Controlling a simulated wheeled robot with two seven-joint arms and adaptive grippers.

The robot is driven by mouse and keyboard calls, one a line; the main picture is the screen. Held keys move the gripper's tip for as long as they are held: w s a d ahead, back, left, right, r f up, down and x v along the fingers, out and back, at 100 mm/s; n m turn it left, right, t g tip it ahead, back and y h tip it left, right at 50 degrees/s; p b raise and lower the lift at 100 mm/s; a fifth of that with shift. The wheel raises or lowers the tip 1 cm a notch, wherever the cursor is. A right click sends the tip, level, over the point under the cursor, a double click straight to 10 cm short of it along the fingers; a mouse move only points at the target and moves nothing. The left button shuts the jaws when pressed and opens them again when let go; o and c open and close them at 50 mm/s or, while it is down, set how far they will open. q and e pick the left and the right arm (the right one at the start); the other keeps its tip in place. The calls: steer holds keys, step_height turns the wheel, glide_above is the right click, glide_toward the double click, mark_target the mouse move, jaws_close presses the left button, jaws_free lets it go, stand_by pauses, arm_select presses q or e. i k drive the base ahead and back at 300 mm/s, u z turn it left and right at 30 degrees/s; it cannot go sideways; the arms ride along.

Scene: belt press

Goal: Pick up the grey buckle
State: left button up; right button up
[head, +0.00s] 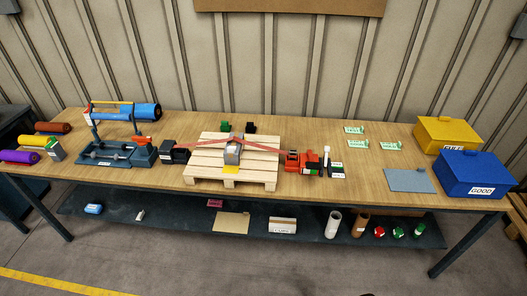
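A grey, box-like piece (233,153) sits near the middle of the light wooden pallet (262,173) on the workbench. A red strap (198,144) runs up to it from the left and another length goes down to the right. This piece may be the grey buckle, but it is too small to be sure.
A blue roll (128,112) on a stand and a black block (174,152) are left of the pallet. An orange tool (298,161) is right. Yellow (446,132) and blue (474,174) boxes stand far right, near a grey mat (398,181). The bench's front right is mostly clear.

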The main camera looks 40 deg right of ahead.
mark_target(292, 153)
steer(key=z, duration=0.2)
steer(key=i, duration=0.7)
steer(key=z, duration=0.5)
